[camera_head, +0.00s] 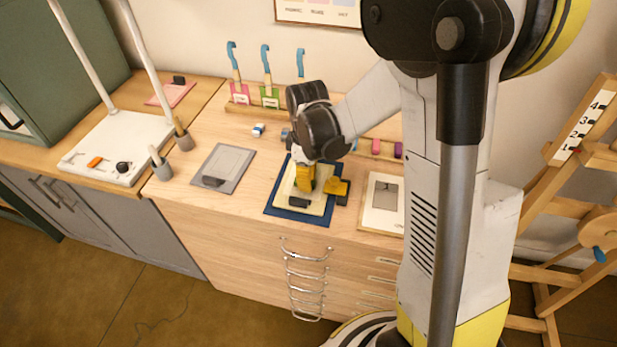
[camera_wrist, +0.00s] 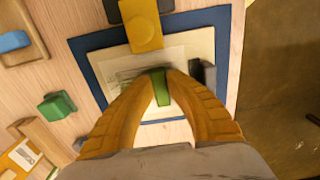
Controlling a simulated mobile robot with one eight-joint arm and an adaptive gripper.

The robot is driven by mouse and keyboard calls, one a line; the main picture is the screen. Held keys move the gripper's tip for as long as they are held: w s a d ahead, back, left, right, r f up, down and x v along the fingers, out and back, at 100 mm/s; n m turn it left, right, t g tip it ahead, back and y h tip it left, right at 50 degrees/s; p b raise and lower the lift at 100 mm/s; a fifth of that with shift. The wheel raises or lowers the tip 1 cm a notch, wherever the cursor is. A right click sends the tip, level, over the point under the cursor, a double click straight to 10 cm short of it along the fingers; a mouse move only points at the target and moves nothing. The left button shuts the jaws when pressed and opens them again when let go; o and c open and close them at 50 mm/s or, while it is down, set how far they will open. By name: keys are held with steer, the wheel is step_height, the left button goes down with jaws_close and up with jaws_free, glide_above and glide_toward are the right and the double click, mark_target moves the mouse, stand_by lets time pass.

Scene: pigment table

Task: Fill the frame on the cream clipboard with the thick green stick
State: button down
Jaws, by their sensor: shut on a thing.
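The cream clipboard (camera_head: 318,206) lies on a dark blue mat (camera_head: 270,209) at the middle of the table. It also shows in the wrist view (camera_wrist: 202,48), with a dark clip (camera_wrist: 208,76) at one edge. Grey marks (camera_wrist: 130,73) show on its sheet beside my fingertips; the frame's outline is partly hidden by my fingers. My gripper (camera_wrist: 160,78) is shut on the green stick (camera_wrist: 162,90) and points down over the sheet. It also shows in the head view (camera_head: 305,183). I cannot tell whether the stick's tip touches the sheet.
A yellow and dark piece (camera_head: 337,187) sits at the mat's right edge. A grey clipboard (camera_head: 228,160) lies to the left and a pale board with a grey square (camera_head: 383,205) to the right. A green block (camera_wrist: 57,105) is beside the mat. A rack of blue-handled tools (camera_head: 265,95) stands behind.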

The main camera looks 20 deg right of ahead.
steer(key=shift+s+a, duration=0.55)
steer(key=shift+s, duration=0.2)
steer(key=shift+f, duration=0.1)
steer(key=shift+w+d, duration=0.1)
steer(key=shift+w+d+b, duration=0.4)
steer(key=shift+w+d, duration=0.3)
steer(key=shift+w, duration=0.25)
steer(key=shift+w+d, duration=0.75)
steer(key=shift+w, duration=0.3)
steer(key=shift+w+d, duration=0.75)
steer(key=shift+w, duration=0.3)
steer(key=shift+r, duration=0.3)
step_height(320, 180, up, 7)
steer(key=p, duration=0.5)
steer(key=shift+f, duration=0.1)
